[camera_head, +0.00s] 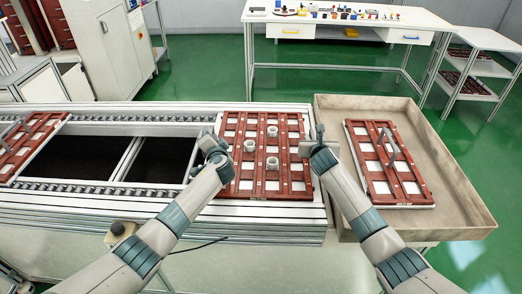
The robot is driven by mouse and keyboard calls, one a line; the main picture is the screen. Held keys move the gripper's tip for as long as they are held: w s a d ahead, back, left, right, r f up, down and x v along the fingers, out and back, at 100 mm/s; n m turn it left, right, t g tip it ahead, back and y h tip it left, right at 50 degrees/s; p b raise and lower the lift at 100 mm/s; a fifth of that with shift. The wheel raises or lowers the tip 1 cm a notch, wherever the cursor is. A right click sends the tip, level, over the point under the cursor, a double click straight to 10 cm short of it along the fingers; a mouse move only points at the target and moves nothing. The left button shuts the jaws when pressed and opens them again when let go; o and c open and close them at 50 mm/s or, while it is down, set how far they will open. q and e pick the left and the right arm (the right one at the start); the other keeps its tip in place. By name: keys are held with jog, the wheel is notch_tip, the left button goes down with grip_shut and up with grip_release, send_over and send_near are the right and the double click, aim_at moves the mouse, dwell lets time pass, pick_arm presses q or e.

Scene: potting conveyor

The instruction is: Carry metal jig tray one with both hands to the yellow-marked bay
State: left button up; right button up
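A red-brown jig tray (245,187) with square openings lies flat at the right end of the conveyor. Several white cylindrical parts stand on it. My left gripper (210,140) is at its left edge and my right gripper (313,141) is at its right edge. The fingers are small and partly hidden by the wrists, so I cannot tell whether they are shut on the tray. Two similar trays show: one at the far left of the conveyor (22,150) and one in the bin (381,190) on the right. No tray number is readable. I cannot make out a yellow-marked bay.
The conveyor (90,188) has dark open gaps left of the middle tray. A shallow beige bin (467,190) adjoins its right end. A white workbench (335,32) with small parts stands behind, beside a shelf rack (484,66). Green floor is clear between.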

pick_arm(q)
grip_shut()
pick_arm(e)
grip_shut()
pick_arm(q)
jog(key=shift+f, duration=0.1)
dwell(0.8)
pick_arm(e)
jog(key=shift+r, duration=0.1)
